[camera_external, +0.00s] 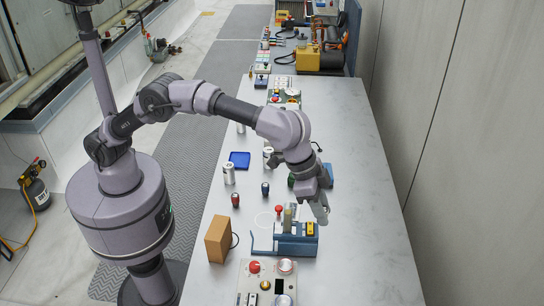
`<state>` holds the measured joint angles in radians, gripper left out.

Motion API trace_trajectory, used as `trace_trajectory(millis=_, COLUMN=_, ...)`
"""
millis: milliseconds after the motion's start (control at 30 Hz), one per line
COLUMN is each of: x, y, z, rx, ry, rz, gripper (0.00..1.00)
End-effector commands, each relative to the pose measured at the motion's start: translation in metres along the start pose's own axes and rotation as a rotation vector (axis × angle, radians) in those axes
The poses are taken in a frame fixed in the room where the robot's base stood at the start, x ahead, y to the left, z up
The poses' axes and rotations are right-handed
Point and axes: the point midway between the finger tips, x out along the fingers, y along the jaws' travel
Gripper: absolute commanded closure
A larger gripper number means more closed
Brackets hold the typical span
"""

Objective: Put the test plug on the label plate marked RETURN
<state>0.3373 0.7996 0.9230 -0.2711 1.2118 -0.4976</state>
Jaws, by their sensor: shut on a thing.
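My gripper (321,214) points down at the right end of a blue device with a yellow part (310,229), over the near-middle of the bench. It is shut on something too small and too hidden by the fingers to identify. A small red-topped plug-like piece (235,200) and a dark blue-topped one (265,189) stand on the bench to the left; I cannot tell whether either is the test plug. No marking RETURN can be read in this view, so I cannot tell which plate bears it.
The long grey bench (350,185) has clear room on its right. A brown box (218,239), a control panel (266,283), a blue tray (239,160) and a silver can (229,174) stand nearby. Yellow equipment (307,58) crowds the far end. A wall runs along the right.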

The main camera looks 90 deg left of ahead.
Motion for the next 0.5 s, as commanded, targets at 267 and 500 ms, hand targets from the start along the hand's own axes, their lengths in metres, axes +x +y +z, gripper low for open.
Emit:
trace_trajectory(millis=267, x=-0.037, y=-0.076, z=0.05, rx=-0.117, ry=0.0, rz=-0.048, gripper=1.0)
trace_trajectory(millis=500, x=-0.07, y=-0.14, z=0.134, rx=-0.238, ry=0.003, rz=-0.098, gripper=1.0)
